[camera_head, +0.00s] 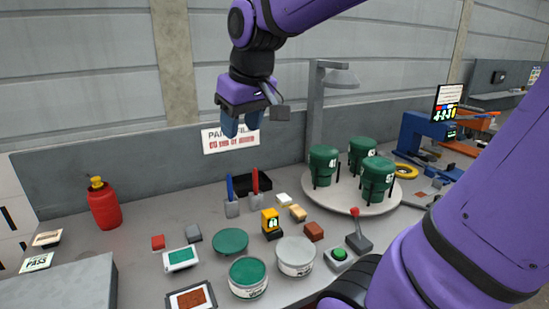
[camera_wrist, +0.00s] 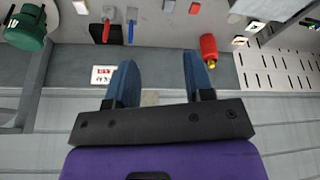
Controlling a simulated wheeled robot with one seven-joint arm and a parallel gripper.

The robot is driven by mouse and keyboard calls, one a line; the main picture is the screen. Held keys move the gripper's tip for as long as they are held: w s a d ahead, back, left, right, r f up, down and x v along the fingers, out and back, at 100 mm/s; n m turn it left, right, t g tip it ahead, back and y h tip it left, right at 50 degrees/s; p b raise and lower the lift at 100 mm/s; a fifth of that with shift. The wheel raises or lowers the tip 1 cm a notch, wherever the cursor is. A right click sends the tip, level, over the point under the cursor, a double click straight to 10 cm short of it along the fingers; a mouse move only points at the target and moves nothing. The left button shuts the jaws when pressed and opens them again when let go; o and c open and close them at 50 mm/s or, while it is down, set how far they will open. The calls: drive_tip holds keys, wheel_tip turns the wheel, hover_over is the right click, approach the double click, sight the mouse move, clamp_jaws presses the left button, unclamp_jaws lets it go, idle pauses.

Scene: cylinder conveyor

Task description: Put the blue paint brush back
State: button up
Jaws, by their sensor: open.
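The blue paint brush (camera_head: 230,190) stands on the bench in the head view, blue handle up and grey part down. It also shows near the top of the wrist view (camera_wrist: 131,27). A red-handled brush (camera_head: 255,182) stands just right of it. A black tray (camera_head: 238,185) lies behind the brushes, partly hidden by them. My gripper (camera_head: 241,130) is open and empty, high above the back of the bench near the wall. Both fingers show apart in the wrist view (camera_wrist: 158,70), with nothing between them.
Green pots (camera_head: 377,180) stand on a round turntable (camera_head: 345,198) at right, beside a grey post (camera_head: 316,115). Paint cans (camera_head: 248,278), small blocks and a yellow item (camera_head: 270,222) crowd the front. A red bottle (camera_head: 103,204) stands at left. Bench between bottle and brushes is mostly clear.

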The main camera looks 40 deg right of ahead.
drive_tip(key=s+a+f+t, duration=0.1)
drive_tip(key=s+a+f, duration=0.1)
drive_tip(key=s, duration=0.9)
drive_tip(key=shift+s+f+m, duration=0.3)
drive_tip(key=shift+s+f, duration=0.05)
drive_tip(key=shift+f, duration=0.1)
drive_tip(key=shift+a, duration=0.1)
